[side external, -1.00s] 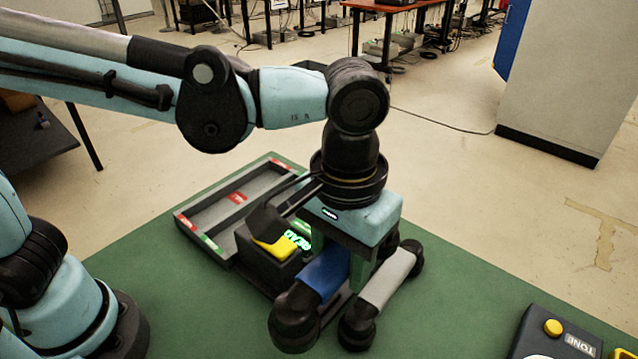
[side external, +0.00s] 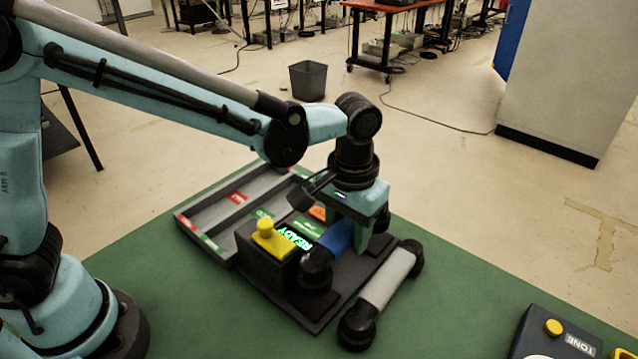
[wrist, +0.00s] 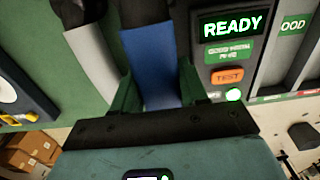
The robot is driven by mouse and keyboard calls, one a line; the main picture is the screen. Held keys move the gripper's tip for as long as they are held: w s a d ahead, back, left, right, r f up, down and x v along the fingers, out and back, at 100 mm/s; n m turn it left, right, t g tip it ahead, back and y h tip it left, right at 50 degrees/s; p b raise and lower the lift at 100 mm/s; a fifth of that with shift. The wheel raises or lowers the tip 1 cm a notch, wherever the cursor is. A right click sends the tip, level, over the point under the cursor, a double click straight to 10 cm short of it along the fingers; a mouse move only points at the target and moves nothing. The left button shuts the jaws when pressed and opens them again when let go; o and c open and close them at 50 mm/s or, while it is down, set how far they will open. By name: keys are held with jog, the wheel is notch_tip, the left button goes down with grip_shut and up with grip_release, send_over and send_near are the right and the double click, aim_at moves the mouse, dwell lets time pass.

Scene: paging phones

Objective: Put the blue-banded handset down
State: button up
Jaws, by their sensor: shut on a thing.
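The blue-banded handset (side external: 339,236), with black ends, is held in my gripper (side external: 346,238) over the dark plate (side external: 318,312) beside the test box (side external: 262,268). The wrist view also shows its blue band (wrist: 152,65) between the green fingers of my gripper (wrist: 157,92). My gripper is shut on the band. I cannot tell whether the handset touches the plate. The box's display reads READY (wrist: 233,25), above an orange TEST button (wrist: 228,77).
A grey-banded handset (side external: 388,278) lies close by at the plate's right edge. A grey compartment tray (side external: 208,204) stands behind the box. A dark TONE box (side external: 552,342) is at the front right. The green mat between is clear.

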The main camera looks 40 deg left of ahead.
aim_at(349, 221)
jog(key=shift+f, duration=1.45)
jog(key=shift+f, duration=0.2)
jog(key=o, duration=1.2)
jog(key=r, duration=1.1)
jog(key=shift+w+a+r, duration=0.1)
jog(key=shift+w+r, duration=0.1)
jog(key=shift+r, duration=0.2)
jog(key=shift+a+r, duration=0.15)
jog(key=s+a+t, duration=0.2)
jog(key=a, duration=0.4)
jog(key=s+a+f+t, duration=0.1)
jog(key=s+a+t, duration=0.1)
jog(key=a, duration=0.4)
jog(key=s+a+f+t, duration=0.1)
jog(key=s+a+t, duration=0.2)
jog(key=a, duration=0.3)
jog(key=shift+s+a+f, duration=0.2)
jog(key=shift+s+a, duration=0.05)
jog(key=shift+s, duration=0.1)
